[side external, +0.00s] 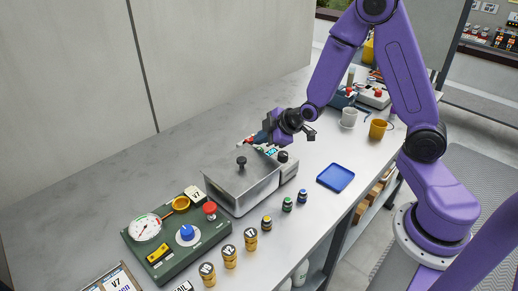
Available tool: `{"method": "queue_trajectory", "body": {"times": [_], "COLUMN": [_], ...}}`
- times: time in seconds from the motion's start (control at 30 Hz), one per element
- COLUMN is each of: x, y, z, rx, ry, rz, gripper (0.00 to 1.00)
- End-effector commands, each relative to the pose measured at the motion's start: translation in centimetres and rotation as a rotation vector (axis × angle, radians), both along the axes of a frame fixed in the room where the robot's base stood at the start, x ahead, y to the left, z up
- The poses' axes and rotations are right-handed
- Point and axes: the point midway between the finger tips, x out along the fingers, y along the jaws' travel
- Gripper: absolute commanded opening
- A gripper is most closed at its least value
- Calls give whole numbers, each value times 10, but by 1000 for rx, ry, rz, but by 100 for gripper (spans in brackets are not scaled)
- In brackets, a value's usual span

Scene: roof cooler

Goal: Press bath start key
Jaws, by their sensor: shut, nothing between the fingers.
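The bath (235,190) is a steel box with a lid and a dark knob on top, standing mid-bench. Its control end (288,168) is on the right side, with a small blue-lit display (271,152) and a dark round knob (283,157). I cannot make out the start key at this size. My gripper (259,138) is shut and empty, reaching in from the right above the far side of the control end. Its fingertips are small and partly lost against red and white items behind the bath. I cannot tell whether they touch anything.
A green panel (215,243) with a gauge, blue knob and red button stands at front left. Several small bottles (267,222) line the front edge. A blue tray (336,177) lies right of the bath. Cups (378,129) stand farther right. The bench at back left is clear.

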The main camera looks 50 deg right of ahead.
Motion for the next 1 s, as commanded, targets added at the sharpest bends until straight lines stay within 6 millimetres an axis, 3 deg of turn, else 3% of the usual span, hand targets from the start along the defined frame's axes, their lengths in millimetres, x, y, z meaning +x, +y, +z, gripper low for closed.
{"method": "queue_trajectory", "body": {"times": [1.0], "x": [0], "y": [0], "z": [-9], "rx": [0], "ry": [0], "rz": [0], "gripper": [0]}}
